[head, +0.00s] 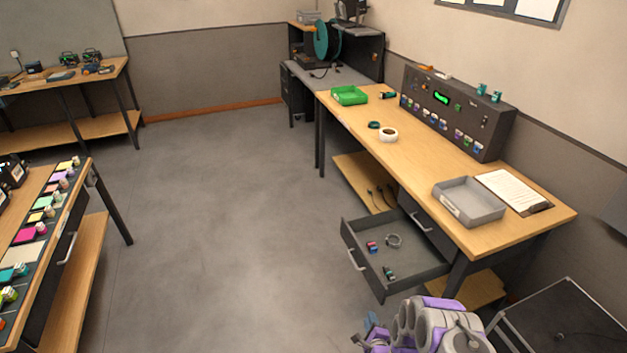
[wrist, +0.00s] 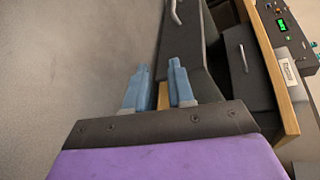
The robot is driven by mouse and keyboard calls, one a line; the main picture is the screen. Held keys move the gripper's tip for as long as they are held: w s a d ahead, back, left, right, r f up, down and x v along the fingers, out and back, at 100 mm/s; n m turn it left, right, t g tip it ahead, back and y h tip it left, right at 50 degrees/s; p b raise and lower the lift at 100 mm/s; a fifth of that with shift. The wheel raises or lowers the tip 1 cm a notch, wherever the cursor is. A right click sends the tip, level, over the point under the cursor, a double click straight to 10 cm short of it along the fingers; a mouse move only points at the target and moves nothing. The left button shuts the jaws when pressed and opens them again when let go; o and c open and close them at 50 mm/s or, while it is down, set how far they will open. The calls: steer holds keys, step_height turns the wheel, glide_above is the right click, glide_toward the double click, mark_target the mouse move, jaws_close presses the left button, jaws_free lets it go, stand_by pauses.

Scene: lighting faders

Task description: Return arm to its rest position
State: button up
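My arm (head: 428,325) is folded low at the bottom right of the head view, grey and purple, beside the open drawer. My gripper (wrist: 160,72) shows in the wrist view as two blue fingers standing apart with nothing held between them. A strip of tan wood shows behind the gap. In the head view only a small blue part of the gripper shows at the arm's left end, partly hidden.
The grey drawer (head: 440,262) stands pulled out under the wooden workbench (head: 440,165), with several small parts inside. A dark box-like top (head: 565,318) stands at the bottom right. A table (head: 28,205) with coloured faders is at left. Open floor (head: 230,220) lies between.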

steer(key=w+d+r+n+g+h, duration=0.1)
steer(key=w+d+r+n+g, duration=0.1)
steer(key=d+r+n, duration=0.35)
steer(key=w+d+r+n+g+h, duration=0.1)
steer(key=w+d+r+n+g, duration=0.15)
steer(key=r, duration=0.55)
steer(key=s+r+n+g, duration=0.2)
steer(key=s+r, duration=0.1)
steer(key=r, duration=0.5)
steer(key=s+r+n+g, duration=0.1)
steer(key=s+r+g, duration=0.15)
steer(key=r, duration=0.55)
steer(key=s+a+r+n+g, duration=0.1)
steer(key=s+a+r+n, duration=0.15)
steer(key=s+r, duration=0.4)
steer(key=s+a+r+n+g, duration=0.2)
steer(key=s+a+r, duration=0.1)
steer(key=s+r, duration=0.4)
steer(key=s+a+r+n+g, duration=0.1)
steer(key=s+a+r+n, duration=0.1)
steer(key=s, duration=0.6)
steer(key=s+a+r+n+g+y, duration=0.1)
steer(key=s+a+r+n, duration=0.1)
steer(key=s, duration=0.7)
steer(key=s+a+r+n+g, duration=0.2)
steer(key=s+a+r, duration=0.2)
steer(key=s, duration=0.5)
steer(key=shift+s+a+r+y, duration=0.2)
steer(key=shift+a+r+y, duration=0.1)
steer(key=shift+a, duration=0.05)
